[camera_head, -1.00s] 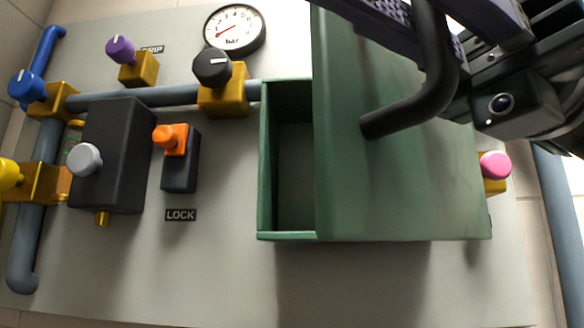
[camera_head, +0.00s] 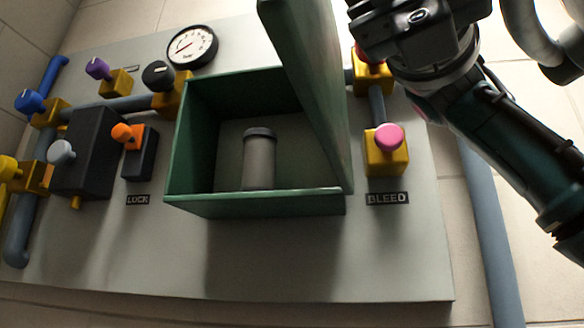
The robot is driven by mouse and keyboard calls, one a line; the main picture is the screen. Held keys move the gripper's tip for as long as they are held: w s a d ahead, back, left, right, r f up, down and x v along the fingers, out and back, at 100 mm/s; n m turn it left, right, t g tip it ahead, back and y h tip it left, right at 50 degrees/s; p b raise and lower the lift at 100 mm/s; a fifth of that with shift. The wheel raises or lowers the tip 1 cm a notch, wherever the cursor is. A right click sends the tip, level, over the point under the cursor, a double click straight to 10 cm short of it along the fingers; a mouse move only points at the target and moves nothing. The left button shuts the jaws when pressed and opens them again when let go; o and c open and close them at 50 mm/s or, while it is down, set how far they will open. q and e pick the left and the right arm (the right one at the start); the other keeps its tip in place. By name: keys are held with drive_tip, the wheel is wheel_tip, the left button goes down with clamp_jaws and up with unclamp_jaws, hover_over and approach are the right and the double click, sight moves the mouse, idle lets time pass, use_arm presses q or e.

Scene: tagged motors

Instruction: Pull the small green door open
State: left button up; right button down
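The small green door (camera_head: 305,80) stands wide open, swung out to the right side of the green box (camera_head: 255,205) on the grey panel. Its face is seen at a steep angle, and its top edge runs out of the picture. Inside the box stands an upright grey cylinder (camera_head: 259,160) with a dark cap. My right gripper (camera_head: 405,25) comes in from the right at the top, just right of the door. Its fingers are out of view, and I cannot tell whether it touches the door. My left gripper is not in view.
A pink knob on a yellow block (camera_head: 388,150) sits right of the box above the BLEED label (camera_head: 387,198). An orange switch (camera_head: 128,135), a dark box (camera_head: 85,160) and a gauge (camera_head: 192,47) are left. The lower panel is clear.

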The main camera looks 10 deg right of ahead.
drive_tip(key=shift+s+d, duration=0.15)
drive_tip(key=c, duration=1.2)
unclamp_jaws()
drive_tip(key=shift+o, duration=0.2)
drive_tip(key=b+v, duration=0.1)
drive_tip(key=v, duration=0.9)
